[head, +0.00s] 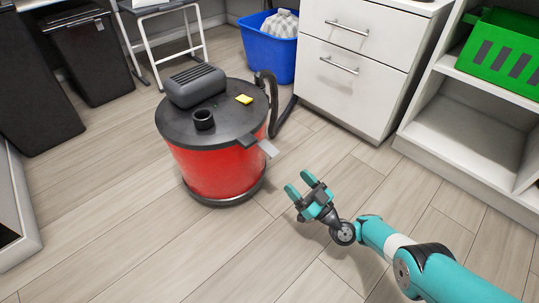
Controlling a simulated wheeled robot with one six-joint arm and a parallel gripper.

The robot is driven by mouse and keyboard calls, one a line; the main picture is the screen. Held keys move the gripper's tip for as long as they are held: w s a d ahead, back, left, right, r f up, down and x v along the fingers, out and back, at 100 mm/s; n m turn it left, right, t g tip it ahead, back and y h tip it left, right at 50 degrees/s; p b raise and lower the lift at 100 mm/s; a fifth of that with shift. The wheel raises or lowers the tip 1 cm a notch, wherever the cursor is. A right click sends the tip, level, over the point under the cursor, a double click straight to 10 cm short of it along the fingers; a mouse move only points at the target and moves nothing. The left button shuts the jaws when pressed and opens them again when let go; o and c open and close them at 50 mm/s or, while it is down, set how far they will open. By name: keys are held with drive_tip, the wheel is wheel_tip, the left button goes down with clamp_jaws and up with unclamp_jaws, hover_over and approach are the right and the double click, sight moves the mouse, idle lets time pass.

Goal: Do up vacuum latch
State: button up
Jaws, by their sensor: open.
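A red drum vacuum (213,168) with a dark lid (178,122) stands on the floor left of centre in the head view. A latch (250,139) sits on the right front of its lid rim. A grey tab (267,148) sticks outward from it, angled away from the red wall. My gripper (298,182) is open and empty, to the right of and below the latch. It is apart from the vacuum, with its fingers pointing up and left. The far side of the drum is hidden.
A yellow piece (244,99) lies on the lid. A black hose (275,105) runs down behind the drum. A white drawer cabinet (352,55) and a blue bin (268,46) stand behind. A white shelf (455,125) is at right. The front floor is clear.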

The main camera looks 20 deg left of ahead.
sight(269, 150)
drive_tip(key=shift+b+x, duration=6.1)
drive_tip(key=shift+x, duration=0.25)
drive_tip(key=shift+c, duration=0.4)
